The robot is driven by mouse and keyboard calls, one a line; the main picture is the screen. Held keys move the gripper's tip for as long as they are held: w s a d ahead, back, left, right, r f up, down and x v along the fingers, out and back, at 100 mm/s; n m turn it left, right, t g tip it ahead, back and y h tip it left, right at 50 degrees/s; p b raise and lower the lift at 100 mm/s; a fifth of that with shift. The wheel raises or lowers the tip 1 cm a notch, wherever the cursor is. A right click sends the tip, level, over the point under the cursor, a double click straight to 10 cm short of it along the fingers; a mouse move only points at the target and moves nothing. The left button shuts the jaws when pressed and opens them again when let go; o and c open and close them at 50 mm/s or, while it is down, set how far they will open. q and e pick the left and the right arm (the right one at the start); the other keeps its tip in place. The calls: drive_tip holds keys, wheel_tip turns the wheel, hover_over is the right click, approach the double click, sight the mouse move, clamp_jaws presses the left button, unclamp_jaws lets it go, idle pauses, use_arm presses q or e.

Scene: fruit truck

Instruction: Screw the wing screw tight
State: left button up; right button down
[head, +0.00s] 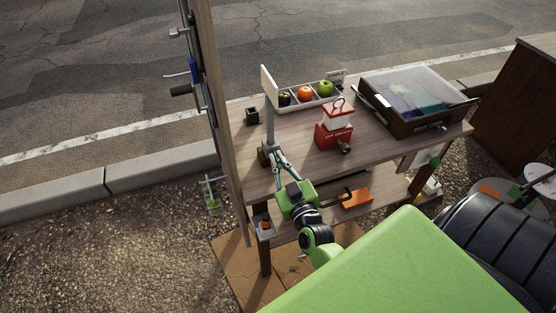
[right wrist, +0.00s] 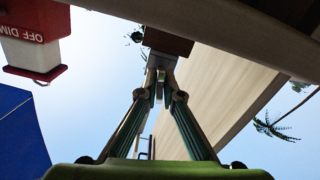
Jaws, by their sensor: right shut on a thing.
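My right gripper (head: 277,157) reaches up to the left front edge of the wooden table. In the right wrist view its two fingers (right wrist: 160,88) meet around a small grey metal piece, which looks like the wing screw (right wrist: 160,74). The screw sits just below a brown block (right wrist: 168,42), at the foot of the grey post (head: 270,125) on the table edge. The fingers hide most of the screw, and how far it is turned cannot be seen. My left gripper is not in view.
The table (head: 290,150) bears a red lantern-like device (head: 334,136), a fruit tray (head: 310,104) and a clear-lidded case (head: 418,95). A tall wooden post (head: 223,120) stands close left of the gripper. An orange item (head: 357,198) lies on the lower shelf.

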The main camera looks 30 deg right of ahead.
drive_tip(key=m+p, duration=0.1)
drive_tip(key=m, duration=0.3)
drive_tip(key=shift+r, duration=0.1)
drive_tip(key=m, duration=0.5)
drive_tip(key=shift+d+m, duration=0.15)
drive_tip(key=shift+m, duration=0.25)
drive_tip(key=m, duration=0.5)
drive_tip(key=shift+f, duration=0.2)
drive_tip(key=m+b, duration=0.1)
drive_tip(key=m, duration=0.4)
drive_tip(key=shift+m, duration=0.3)
drive_tip(key=c, duration=2.2)
unclamp_jaws()
drive_tip(key=shift+c, duration=0.2)
